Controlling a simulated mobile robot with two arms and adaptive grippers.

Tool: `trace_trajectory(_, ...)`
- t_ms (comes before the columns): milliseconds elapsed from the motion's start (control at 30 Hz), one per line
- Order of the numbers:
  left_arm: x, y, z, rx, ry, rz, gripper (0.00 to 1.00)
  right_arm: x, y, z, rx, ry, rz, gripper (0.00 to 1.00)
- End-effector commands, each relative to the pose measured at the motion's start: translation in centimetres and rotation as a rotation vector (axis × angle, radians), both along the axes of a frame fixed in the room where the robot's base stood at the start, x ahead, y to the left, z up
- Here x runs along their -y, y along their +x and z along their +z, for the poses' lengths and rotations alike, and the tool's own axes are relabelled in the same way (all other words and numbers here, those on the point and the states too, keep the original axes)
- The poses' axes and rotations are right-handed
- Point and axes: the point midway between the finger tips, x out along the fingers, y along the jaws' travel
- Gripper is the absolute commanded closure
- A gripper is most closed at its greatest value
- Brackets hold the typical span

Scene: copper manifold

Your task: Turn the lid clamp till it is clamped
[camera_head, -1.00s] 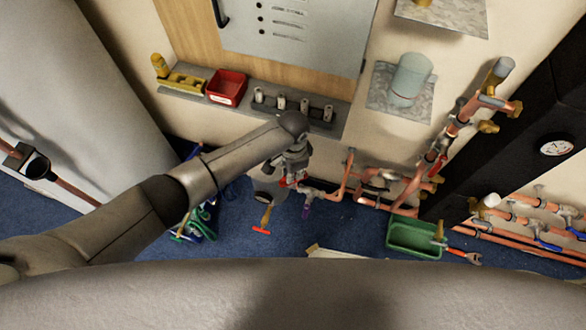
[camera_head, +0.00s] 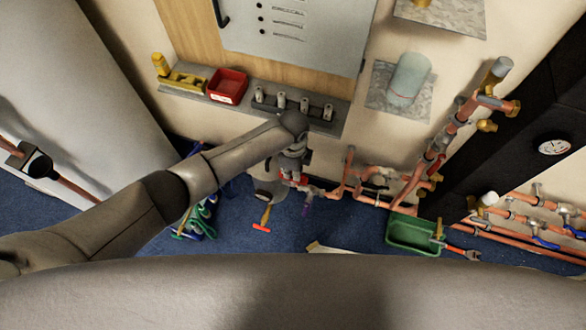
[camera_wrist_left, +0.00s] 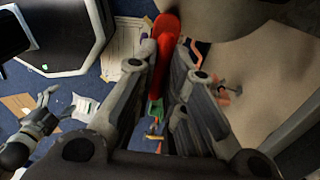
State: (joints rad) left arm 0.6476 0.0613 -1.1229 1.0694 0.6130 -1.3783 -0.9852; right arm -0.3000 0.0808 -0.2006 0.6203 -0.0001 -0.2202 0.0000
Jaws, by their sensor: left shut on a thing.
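My left gripper (camera_head: 296,178) is low in front of the wall, at the left end of the copper pipes. In the left wrist view its fingers (camera_wrist_left: 166,50) are closed around a long red lever (camera_wrist_left: 162,55). This lever looks like the lid clamp's handle. In the head view only a bit of red shows at the fingertips, and the gripper hides most of the clamp. A pale round part (camera_head: 268,190) sits just below. What looks like my right gripper (camera_wrist_left: 55,103) shows at the left of the wrist view, fingers apart and empty.
Copper pipes (camera_head: 385,203) with valves run to the right of the gripper. A green bin (camera_head: 413,248) stands on the blue floor. A shelf (camera_head: 335,115) with a red bin (camera_head: 227,86) is above. A brass part with a red T-handle (camera_head: 263,221) hangs below left.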

Motion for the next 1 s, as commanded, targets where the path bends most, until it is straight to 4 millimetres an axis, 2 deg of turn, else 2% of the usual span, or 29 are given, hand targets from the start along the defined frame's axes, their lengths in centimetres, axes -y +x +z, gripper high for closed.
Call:
trace_trajectory(567,0.14,0.03,0.08,0.002,-0.004,-0.035,1.00,0.10,-0.02,0.01,0.000,-0.001,-0.001,0.24)
trace_trajectory(600,0.14,0.03,0.08,0.002,-0.004,-0.035,0.84,0.10,-0.02,0.01,0.000,-0.001,-0.001,0.24)
trace_trajectory(733,0.12,0.02,0.06,0.001,-0.003,-0.033,0.67,0.09,-0.02,0.01,0.000,-0.001,-0.001,0.24)
trace_trajectory(1000,0.04,0.01,0.03,0.001,-0.001,-0.031,0.66,0.05,-0.04,0.00,-0.001,0.000,-0.001,0.24)
